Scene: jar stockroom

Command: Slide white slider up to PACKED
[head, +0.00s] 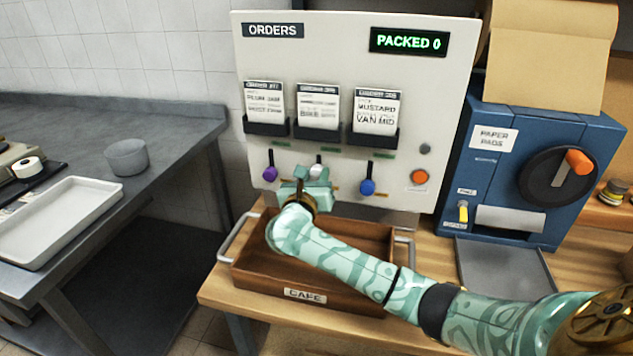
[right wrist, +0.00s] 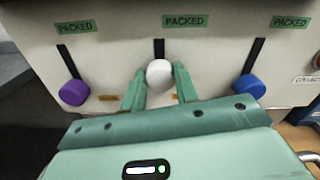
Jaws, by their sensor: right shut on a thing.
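The white slider (head: 317,171) is the middle of three knobs on the pale order panel (head: 340,60). In the right wrist view the white knob (right wrist: 159,73) sits between the two green fingers of my right gripper (right wrist: 161,88), which is shut on it. It is a little higher than the knobs either side. A bare stretch of dark slot shows above it, below a green PACKED label (right wrist: 185,21). In the head view my right gripper (head: 314,178) partly hides the knob. My left gripper is not in view.
A purple knob (head: 270,173) and a blue knob (head: 367,187) flank the white one, low in their slots. An orange button (head: 420,177) is to the right. The display (head: 409,41) reads PACKED 0. A wooden tray (head: 330,300) lies below my forearm.

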